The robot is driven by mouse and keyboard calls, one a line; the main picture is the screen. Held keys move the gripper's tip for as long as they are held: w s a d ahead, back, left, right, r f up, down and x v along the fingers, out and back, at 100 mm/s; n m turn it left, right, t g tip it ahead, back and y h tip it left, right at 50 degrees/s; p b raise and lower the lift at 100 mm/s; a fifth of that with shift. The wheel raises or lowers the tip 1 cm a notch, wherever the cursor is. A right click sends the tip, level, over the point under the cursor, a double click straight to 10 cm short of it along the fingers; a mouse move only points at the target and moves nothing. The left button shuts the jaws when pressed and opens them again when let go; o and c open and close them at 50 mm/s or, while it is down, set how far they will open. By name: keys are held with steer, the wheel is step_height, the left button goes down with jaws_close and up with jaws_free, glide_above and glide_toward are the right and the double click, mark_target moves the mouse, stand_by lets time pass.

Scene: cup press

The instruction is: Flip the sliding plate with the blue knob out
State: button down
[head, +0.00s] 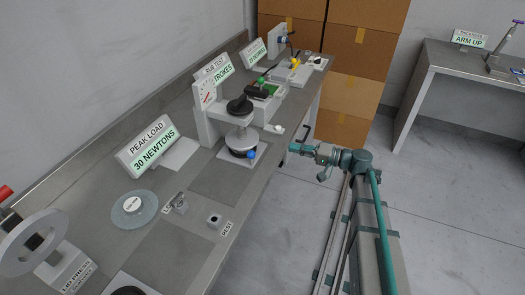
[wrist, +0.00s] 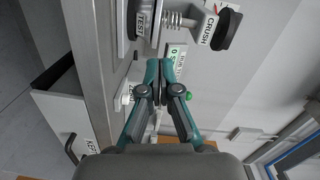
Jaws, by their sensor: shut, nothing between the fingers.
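The press (head: 215,120) stands on the bench, with a white dial, a black top pad and a metal spring column. A light sliding plate (head: 228,158) sits at its foot, with a round blue knob (head: 252,154) at its front right corner. My gripper (head: 291,147) is beside the bench's front edge, to the right of the blue knob and apart from it. In the wrist view my gripper (wrist: 162,66) is shut and empty. Above it show the press's column (wrist: 175,19) and its CRUSH label. The blue knob does not show there.
Other stations stand behind. A small white object (head: 274,129) lies near the edge. An open drawer (wrist: 62,118) juts out. Boxes (head: 350,60) stack at the back.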

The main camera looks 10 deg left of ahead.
mark_target(249, 161)
steer(key=shift+a, duration=0.1)
steer(key=a+p, duration=0.1)
steer(key=a, duration=0.2)
steer(key=a+p, duration=0.1)
steer(key=a, duration=0.2)
steer(key=w+a+p, duration=0.1)
steer(key=a, duration=0.2)
steer(key=shift+w+f, duration=0.1)
steer(key=s, duration=0.1)
steer(key=a+p, duration=0.1)
steer(key=s, duration=0.1)
steer(key=shift+s+a+f+p, duration=0.3)
steer(key=shift+s+p, duration=0.05)
steer(key=shift+s+a+f, duration=0.2)
steer(key=shift+s+a, duration=0.05)
steer(key=shift+s, duration=0.25)
steer(key=shift+f, duration=0.1)
